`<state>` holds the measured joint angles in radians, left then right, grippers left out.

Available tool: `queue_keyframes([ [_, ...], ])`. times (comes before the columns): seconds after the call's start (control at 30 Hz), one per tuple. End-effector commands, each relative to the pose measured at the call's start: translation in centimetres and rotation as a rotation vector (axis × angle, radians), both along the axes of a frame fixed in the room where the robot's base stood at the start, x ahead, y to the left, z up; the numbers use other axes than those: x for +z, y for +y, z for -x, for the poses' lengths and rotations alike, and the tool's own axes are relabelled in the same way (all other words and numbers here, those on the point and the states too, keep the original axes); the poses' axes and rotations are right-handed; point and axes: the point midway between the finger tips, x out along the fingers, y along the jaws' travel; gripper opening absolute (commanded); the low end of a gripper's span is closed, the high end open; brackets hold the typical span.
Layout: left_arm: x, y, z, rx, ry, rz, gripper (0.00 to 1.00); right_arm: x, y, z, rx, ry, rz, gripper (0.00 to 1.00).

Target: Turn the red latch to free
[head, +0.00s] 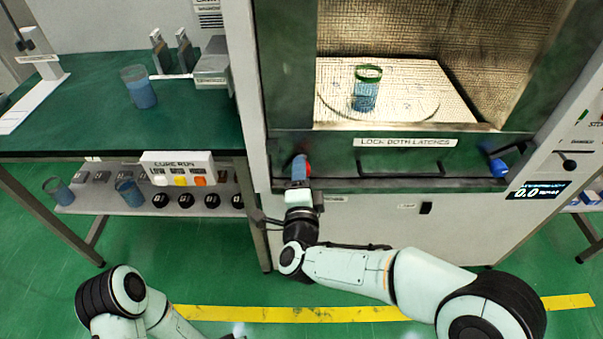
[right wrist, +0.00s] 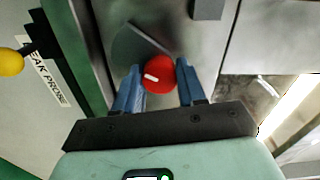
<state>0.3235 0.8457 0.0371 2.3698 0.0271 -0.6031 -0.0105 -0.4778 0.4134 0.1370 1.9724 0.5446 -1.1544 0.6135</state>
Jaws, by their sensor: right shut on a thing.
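The red latch (head: 301,165) is at the left end of the green front panel, below the open chamber. Only part of it shows in the head view, above my gripper. In the right wrist view the red latch (right wrist: 160,73) is a round red knob with a short white mark, between two blue fingers. My right gripper (head: 299,175) is shut on it, with one finger on each side; the gripper also shows in the right wrist view (right wrist: 160,88). My left arm shows at the lower left of the head view, but its gripper is not seen.
A blue latch (head: 498,168) sits at the panel's right end. A label (head: 405,142) reads "LOCK BOTH LATCHES". A beaker (head: 366,90) of blue liquid stands in the chamber. A green bench (head: 60,120) is at left. A yellow knob (right wrist: 10,62) is near the right wrist.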

Motion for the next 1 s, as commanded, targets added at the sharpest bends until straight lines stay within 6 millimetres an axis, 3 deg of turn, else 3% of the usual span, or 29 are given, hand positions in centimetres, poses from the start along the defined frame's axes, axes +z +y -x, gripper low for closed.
queue_keyframes([
  [0.03, 0.0, 0.0, 0.0, 0.000, 0.000, 0.000, 0.43, -0.1, 0.1, 0.0, 0.004, 0.003, 0.003, 0.10],
  [0.07, 0.0, 0.0, 0.0, 0.000, 0.001, 0.000, 0.43, -0.1, 0.1, 0.0, 0.004, 0.003, 0.003, 0.50],
  [0.1, 0.0, 0.0, 0.0, 0.000, 0.001, 0.000, 0.43, -0.1, 0.1, 0.0, 0.004, 0.003, 0.002, 0.63],
  [0.13, 0.0, 0.0, 0.0, 0.000, 0.001, 0.000, 0.43, -0.1, 0.1, 0.0, 0.003, 0.002, 0.002, 0.66],
  [0.43, 0.0, 0.0, 0.0, 0.000, 0.001, 0.000, 0.43, 0.0, 0.0, 0.1, 0.002, 0.001, 0.000, 0.66],
  [0.57, 0.1, -0.1, 0.2, -0.001, 0.004, 0.002, 0.43, 0.0, 0.1, 1.3, 0.003, 0.001, 0.000, 0.66],
  [1.0, 0.8, -0.7, 1.3, -0.014, 0.034, 0.017, 0.43, 0.0, 0.1, 10.6, 0.006, 0.002, 0.001, 0.66],
])
